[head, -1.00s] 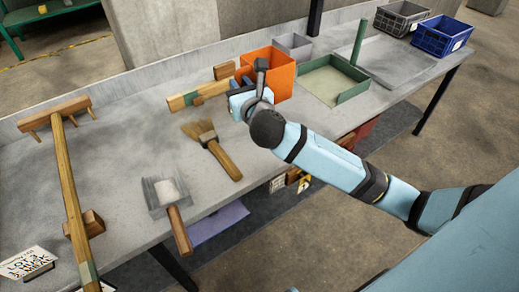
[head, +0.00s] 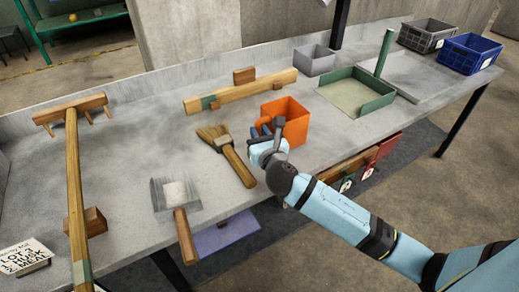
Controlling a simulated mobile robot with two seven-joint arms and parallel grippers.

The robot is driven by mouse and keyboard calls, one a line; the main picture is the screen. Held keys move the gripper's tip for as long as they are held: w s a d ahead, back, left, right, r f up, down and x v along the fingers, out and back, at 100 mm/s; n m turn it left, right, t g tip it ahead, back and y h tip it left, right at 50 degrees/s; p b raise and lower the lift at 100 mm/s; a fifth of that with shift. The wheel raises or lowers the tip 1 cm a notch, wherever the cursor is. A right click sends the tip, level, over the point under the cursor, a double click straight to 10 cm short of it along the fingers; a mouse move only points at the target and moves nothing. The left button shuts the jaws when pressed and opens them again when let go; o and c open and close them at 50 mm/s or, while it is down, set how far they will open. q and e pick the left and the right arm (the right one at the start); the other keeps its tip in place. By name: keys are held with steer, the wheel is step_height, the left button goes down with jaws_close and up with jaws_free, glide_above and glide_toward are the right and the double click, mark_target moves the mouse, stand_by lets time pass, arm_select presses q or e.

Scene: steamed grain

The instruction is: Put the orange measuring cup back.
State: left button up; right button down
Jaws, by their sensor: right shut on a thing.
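The orange measuring cup (head: 297,119) is an open, square-sided box near the middle of the table. My right gripper (head: 266,133) is shut on its near left side, with the arm reaching in from the lower right. The cup looks nearly upright. I cannot tell whether its base touches the table or hangs a little above it; the gripper hides part of its near left side. My left gripper is not in view.
A wooden beam (head: 240,92) lies behind the cup and a brush (head: 232,158) to its left. A green-edged tray (head: 375,105) and a grey box (head: 314,60) stand to the right. Bare table surrounds the cup.

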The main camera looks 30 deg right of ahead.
step_height(320, 180, down, 4)
steer(key=shift+r+b, duration=0.1)
steer(key=shift+b, duration=0.6)
steer(key=shift+f, duration=0.55)
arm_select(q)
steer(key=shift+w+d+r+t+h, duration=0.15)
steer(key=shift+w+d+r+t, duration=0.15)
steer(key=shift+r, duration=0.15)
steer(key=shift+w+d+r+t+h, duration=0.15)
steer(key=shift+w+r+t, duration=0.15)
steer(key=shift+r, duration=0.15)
arm_select(e)
steer(key=shift+f, duration=0.2)
steer(key=c, duration=1.1)
jaws_free()
steer(key=shift+o, duration=0.2)
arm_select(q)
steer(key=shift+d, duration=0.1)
arm_select(e)
steer(key=shift+r, duration=0.15)
